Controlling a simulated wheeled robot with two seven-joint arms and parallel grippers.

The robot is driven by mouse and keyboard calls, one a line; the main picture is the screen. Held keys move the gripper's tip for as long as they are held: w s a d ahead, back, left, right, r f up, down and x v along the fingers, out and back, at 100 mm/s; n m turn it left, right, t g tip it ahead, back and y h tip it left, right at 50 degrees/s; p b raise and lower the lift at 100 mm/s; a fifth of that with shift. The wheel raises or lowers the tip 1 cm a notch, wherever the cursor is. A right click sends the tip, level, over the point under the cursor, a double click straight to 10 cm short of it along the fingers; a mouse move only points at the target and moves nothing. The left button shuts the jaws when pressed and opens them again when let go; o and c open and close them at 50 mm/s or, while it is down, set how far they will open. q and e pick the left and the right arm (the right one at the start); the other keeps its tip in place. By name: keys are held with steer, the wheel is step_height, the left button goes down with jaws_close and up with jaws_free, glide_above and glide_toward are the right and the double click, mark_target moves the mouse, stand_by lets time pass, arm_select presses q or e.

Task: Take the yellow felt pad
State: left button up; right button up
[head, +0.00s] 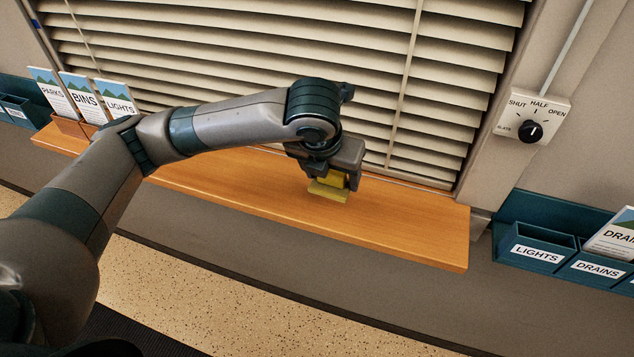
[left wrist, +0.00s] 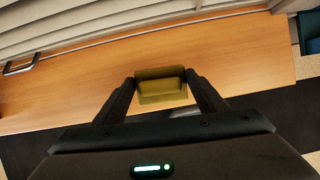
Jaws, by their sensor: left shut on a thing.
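The yellow felt pad (head: 328,191) is at my left gripper (head: 336,178), over the wooden sill (head: 400,222) below the blinds. In the left wrist view the pad (left wrist: 161,90) sits between the two fingertips of my left gripper (left wrist: 160,88), which are shut on it. The pad looks like a block with a raised part and a flatter base. Whether its underside touches the sill I cannot tell. My right gripper is not in view.
Slatted blinds (head: 250,50) hang behind the sill. A rotary knob (head: 530,131) is on the wall at right. Leaflets (head: 85,98) stand at the sill's left end. Teal boxes (head: 537,248) labelled LIGHTS and DRAINS are at right. The sill's right part is clear.

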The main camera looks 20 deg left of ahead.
arm_select(q)
steer(key=s+d+r+b, duration=0.2)
steer(key=d+r, duration=0.2)
steer(key=d, duration=0.3)
steer(key=shift+s+r, duration=0.25)
steer(key=shift+s, duration=0.05)
